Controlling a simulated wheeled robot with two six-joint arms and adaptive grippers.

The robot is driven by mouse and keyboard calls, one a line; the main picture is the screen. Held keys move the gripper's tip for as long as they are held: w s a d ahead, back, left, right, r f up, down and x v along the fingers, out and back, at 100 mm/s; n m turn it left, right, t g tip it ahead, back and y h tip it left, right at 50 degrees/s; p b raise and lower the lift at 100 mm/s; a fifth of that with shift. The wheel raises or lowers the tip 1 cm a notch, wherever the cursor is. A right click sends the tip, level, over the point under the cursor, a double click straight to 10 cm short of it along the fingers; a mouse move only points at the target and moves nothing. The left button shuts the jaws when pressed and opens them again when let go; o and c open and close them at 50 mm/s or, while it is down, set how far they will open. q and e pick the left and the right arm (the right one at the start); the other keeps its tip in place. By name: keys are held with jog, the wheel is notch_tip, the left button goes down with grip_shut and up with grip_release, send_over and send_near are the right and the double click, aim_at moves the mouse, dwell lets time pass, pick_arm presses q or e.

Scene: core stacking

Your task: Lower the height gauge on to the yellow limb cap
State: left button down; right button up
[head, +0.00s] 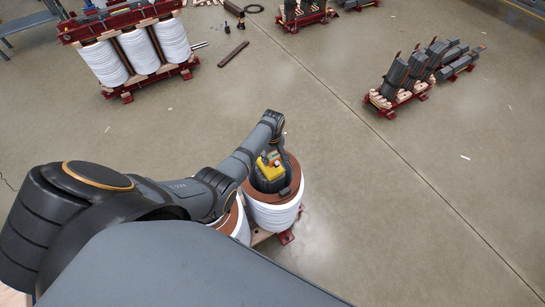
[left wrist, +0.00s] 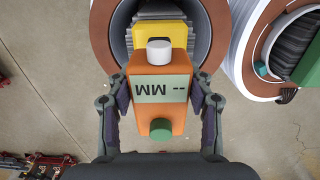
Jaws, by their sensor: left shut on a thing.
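The height gauge (left wrist: 160,90) is an orange box with a display reading "-- MM", a white knob at its top end and a green one at its bottom end. My left gripper (left wrist: 160,92) is shut on its sides. The yellow limb cap (left wrist: 158,34) lies beyond the gauge, inside a round coil, and the gauge hides part of it. I cannot tell whether they touch. In the head view the yellow cap (head: 267,171) shows inside the near coil, with my left gripper (head: 275,160) over it. My right gripper is not in view.
The near white coil (head: 273,215) has a brown top ring and stands beside a second coil (head: 236,222) on a red base. A finished-looking three-coil unit (head: 140,50) stands at the upper left. Grey core parts (head: 397,77) stand at the upper right.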

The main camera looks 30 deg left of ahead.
pick_arm(q)
jog(key=shift+f, duration=0.2)
jog(key=shift+f+b, duration=1.95)
jog(key=shift+f, duration=0.35)
jog(key=c, duration=0.8)
grip_release()
jog(key=shift+r, duration=0.1)
jog(key=shift+c, duration=0.2)
jog(key=o, duration=0.4)
notch_tip(320, 180, up, 12)
